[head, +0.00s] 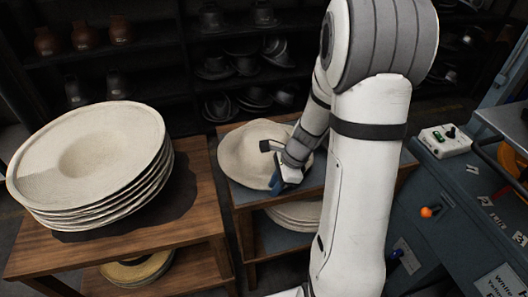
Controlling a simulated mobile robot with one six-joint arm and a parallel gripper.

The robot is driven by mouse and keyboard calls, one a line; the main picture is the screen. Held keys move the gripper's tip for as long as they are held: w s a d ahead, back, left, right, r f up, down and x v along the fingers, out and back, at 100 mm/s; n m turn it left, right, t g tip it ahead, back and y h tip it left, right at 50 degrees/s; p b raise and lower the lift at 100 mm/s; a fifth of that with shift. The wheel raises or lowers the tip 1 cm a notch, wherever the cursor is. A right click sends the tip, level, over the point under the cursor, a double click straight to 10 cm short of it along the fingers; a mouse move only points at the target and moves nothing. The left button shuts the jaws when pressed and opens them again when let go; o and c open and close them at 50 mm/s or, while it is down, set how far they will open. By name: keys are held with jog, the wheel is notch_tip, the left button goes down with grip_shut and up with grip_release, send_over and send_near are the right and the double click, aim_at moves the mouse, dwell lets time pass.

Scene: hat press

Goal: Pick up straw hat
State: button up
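A cream straw hat (240,152) lies on the grey top of the middle wooden stand (240,196), with an uneven, wavy brim. My gripper (274,168) is over the right part of this hat, and my wrist hides some of it. A blue part of the gripper shows near the hat's front right edge. Whether the fingers are apart, shut or touching the brim cannot be made out. A tall stack of wide straw hats (90,160) sits on the left wooden table (195,225), apart from my gripper.
More straw hats (298,214) lie on the shelf under the middle stand, and another (140,268) under the left table. Dark shelves (160,60) with hats and brown forms stand behind. A machine with a control box (445,140) and orange knob (427,212) is at right.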

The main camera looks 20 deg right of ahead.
grip_shut()
